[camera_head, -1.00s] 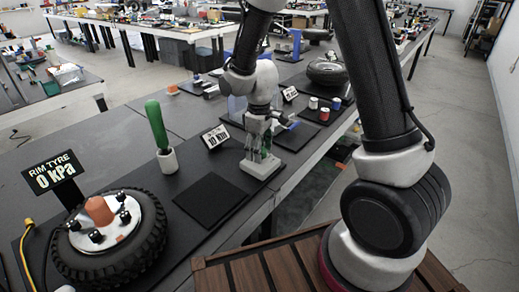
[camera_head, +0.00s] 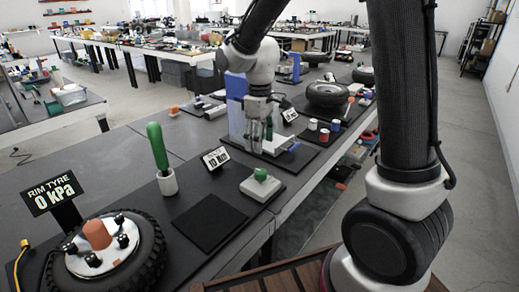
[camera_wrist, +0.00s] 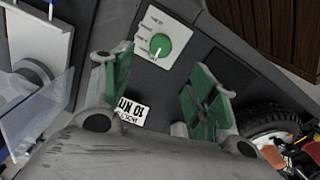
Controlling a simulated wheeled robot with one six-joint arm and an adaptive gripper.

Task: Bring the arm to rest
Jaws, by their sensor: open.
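My gripper (camera_head: 258,135) hangs from my arm above the black bench, fingers pointing down, open and with nothing between its green pads. In the wrist view my gripper (camera_wrist: 155,88) shows both fingers spread apart. A light grey box with a green knob (camera_head: 260,188) stands on the bench nearer to me than the gripper and apart from it. It also shows in the wrist view as a box with a round green dial (camera_wrist: 160,45), beyond the fingertips.
A "10 N·m" sign (camera_head: 215,158), a green-handled tool in a white cup (camera_head: 160,158) and a tyre (camera_head: 120,255) stand on the left. A blue and white stand (camera_head: 238,105) is close by the gripper.

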